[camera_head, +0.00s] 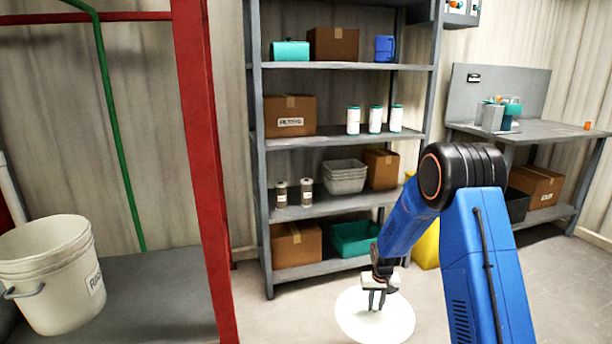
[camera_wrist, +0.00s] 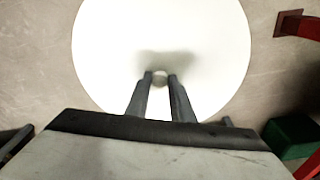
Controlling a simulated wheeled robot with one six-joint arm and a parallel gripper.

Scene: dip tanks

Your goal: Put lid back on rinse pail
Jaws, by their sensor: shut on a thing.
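The lid (camera_head: 348,318) is a round white disc under my gripper (camera_head: 376,300), low in front of the shelving. In the wrist view the lid (camera_wrist: 115,45) fills the upper middle, and the two fingers of my gripper (camera_wrist: 160,80) are shut on a small grey knob at its centre. I cannot tell whether the lid touches the floor or hangs above it. The rinse pail (camera_head: 50,280) is off-white, upright and open at the top, at the far left.
The pail stands on a grey platform (camera_head: 150,290) behind a red post (camera_head: 200,150) that lies between it and my gripper. A grey shelving unit (camera_head: 340,137) with boxes and containers stands behind the lid. A workbench (camera_head: 540,130) is at right. Floor around the lid is clear.

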